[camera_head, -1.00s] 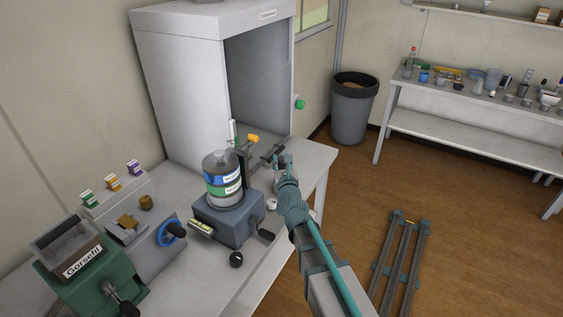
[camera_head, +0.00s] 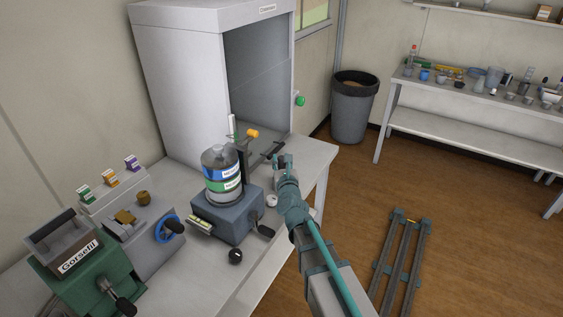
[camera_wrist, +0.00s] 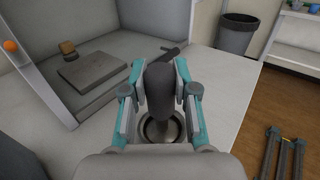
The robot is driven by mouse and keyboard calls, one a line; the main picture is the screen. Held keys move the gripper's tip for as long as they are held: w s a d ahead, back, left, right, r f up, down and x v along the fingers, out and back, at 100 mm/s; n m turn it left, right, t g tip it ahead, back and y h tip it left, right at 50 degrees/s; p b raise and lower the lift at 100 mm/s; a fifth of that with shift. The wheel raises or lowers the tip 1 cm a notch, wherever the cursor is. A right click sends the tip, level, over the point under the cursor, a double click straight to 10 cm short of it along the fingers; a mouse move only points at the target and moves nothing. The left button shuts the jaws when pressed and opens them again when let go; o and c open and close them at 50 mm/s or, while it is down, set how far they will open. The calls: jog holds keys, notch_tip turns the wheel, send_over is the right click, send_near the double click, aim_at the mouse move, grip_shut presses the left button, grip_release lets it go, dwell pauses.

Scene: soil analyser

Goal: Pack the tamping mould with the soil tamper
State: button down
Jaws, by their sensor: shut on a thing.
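The soil tamper (camera_wrist: 160,88), with a thick dark grey rounded handle, is between the fingers of my gripper (camera_wrist: 160,78) in the wrist view. The fingers are shut on its handle from both sides. Its lower end points down into or just over the opening of a round metal cup, which looks like the tamping mould (camera_wrist: 147,130). I cannot tell how deep it reaches. In the head view my gripper (camera_head: 281,160) is over the bench, right of the blue-grey device, and largely hides the tamper and mould.
A blue-grey device (camera_head: 228,222) with a labelled bottle (camera_head: 221,172) stands left of my arm. Behind is a white hood (camera_head: 190,85); a grey slab (camera_wrist: 92,72) and a brown block (camera_wrist: 68,48) lie inside. The white bench (camera_wrist: 222,85) is clear to the right.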

aim_at(282, 157)
jog(key=shift+r, duration=0.15)
jog(key=shift+r+p, duration=1.05)
jog(key=shift+r, duration=0.35)
jog(key=shift+f, duration=0.2)
jog(key=shift+f+b, duration=0.55)
jog(key=shift+b, duration=0.4)
jog(key=shift+f+b, duration=0.8)
jog(key=shift+b, duration=0.15)
jog(key=shift+r, duration=0.2)
jog(key=shift+r+p, duration=1.25)
jog(key=shift+r, duration=0.1)
